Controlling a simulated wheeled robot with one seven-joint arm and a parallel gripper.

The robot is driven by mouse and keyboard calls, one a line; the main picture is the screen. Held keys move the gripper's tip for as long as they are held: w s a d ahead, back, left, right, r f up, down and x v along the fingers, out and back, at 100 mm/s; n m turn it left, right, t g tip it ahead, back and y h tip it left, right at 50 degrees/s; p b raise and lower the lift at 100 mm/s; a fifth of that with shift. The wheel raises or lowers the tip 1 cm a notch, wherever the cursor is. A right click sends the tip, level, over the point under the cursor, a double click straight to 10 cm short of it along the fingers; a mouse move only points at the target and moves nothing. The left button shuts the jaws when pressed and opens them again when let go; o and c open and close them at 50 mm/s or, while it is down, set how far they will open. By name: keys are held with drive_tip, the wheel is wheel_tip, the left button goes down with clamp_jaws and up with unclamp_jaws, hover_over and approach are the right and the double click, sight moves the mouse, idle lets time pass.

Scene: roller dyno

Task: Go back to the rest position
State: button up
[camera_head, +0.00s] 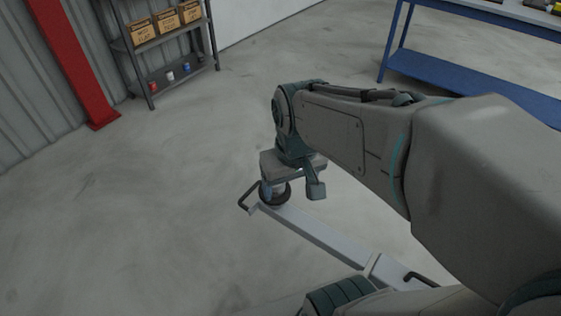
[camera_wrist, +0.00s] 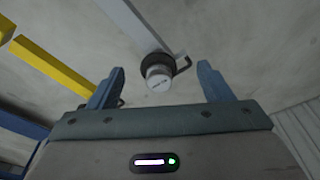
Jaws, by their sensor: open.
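My gripper (camera_wrist: 161,84) shows in the wrist view with its two blue-grey fingers wide apart and nothing between them. In the head view my gripper (camera_head: 292,190) hangs from my bent arm near the middle, pointing down. Below and beyond the fingertips is a round part with a pale cap and a dark ring (camera_wrist: 157,66), at the end of a long light-grey bar (camera_wrist: 128,20). In the head view the dark ring (camera_head: 275,198) sits at the far end of the bar (camera_head: 315,232), partly hidden by my gripper. I cannot tell whether they touch.
A dark handle (camera_head: 244,198) sticks out at the bar's far end, another (camera_head: 420,279) at its near end. A shelf rack (camera_head: 148,62) with boxes and cans stands at the back left, beside a red post (camera_head: 72,60). A blue bench (camera_head: 470,83) is at the upper right. Floor at left is clear.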

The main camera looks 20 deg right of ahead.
drive_tip(key=shift+s+f+m, duration=0.2)
drive_tip(key=shift+s+m, duration=0.1)
drive_tip(key=shift+s, duration=0.55)
drive_tip(key=shift+r, duration=0.1)
wheel_tip(320, 180, up, 7)
drive_tip(key=t+p, duration=0.1)
drive_tip(key=p, duration=0.6)
drive_tip(key=shift+d+r, duration=0.15)
